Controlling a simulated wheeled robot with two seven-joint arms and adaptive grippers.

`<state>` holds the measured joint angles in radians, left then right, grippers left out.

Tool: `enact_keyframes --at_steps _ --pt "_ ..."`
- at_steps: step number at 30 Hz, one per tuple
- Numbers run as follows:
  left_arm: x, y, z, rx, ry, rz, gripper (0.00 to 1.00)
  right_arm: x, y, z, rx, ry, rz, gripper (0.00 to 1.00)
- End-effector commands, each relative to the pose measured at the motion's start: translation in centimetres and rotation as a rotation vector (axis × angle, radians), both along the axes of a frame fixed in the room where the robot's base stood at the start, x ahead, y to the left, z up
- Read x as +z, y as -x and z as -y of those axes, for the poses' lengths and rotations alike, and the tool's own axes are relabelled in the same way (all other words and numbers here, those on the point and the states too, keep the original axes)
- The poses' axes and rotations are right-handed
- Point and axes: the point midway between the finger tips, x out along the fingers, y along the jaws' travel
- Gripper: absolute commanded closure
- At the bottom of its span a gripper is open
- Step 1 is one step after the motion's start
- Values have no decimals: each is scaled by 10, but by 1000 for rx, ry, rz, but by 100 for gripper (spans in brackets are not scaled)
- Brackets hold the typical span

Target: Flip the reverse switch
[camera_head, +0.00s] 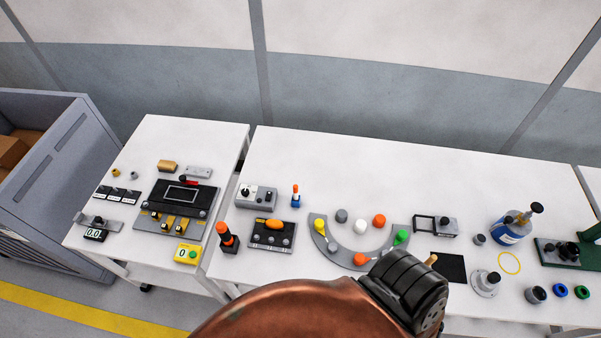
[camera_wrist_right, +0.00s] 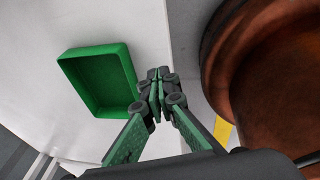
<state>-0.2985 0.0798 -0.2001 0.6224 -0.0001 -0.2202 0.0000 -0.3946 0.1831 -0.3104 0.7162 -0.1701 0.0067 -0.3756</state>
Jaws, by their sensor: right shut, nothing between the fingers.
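I cannot tell which control is the reverse switch. In the head view, a grey box with small black knobs (camera_head: 256,196) stands on the white table's left part. Below it is a black box with an orange handle (camera_head: 272,235) and a row of small controls. A small blue-based lever with an orange tip (camera_head: 296,195) stands upright to their right. My right gripper (camera_wrist_right: 158,84) shows only in the wrist view, with its green-and-black fingers shut and empty. It is beside a green tray, away from these controls. My left gripper is not in view.
The green tray (camera_wrist_right: 70,68) is empty, on a white surface. An orange-topped black joystick (camera_head: 228,239) stands at the table's left edge. A grey arc panel (camera_head: 345,259) holds coloured knobs. A copper-brown rounded shape hides the table's front middle. The table's back strip is clear.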

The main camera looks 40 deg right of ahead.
Motion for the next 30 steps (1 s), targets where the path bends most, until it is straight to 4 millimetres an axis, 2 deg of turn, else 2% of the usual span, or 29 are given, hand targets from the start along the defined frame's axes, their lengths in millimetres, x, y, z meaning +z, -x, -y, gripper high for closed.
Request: enact_keyframes --at_steps 1,3,6,9,23,28,30 --pt "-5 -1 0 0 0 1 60 -15 3 -5 -170 -28 -48 100" --pt "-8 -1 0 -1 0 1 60 -26 11 -10 -369 -56 -107 100" --pt "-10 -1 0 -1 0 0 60 -36 21 -19 -560 -83 -166 100" --pt "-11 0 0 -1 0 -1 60 -39 26 -26 -650 -97 -194 100" --pt "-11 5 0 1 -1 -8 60 -39 27 -26 -665 -98 -198 100" --pt "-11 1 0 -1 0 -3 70 -39 27 -26 -664 -97 -198 100" --pt "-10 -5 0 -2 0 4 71 -39 25 -26 -663 -99 -195 100"
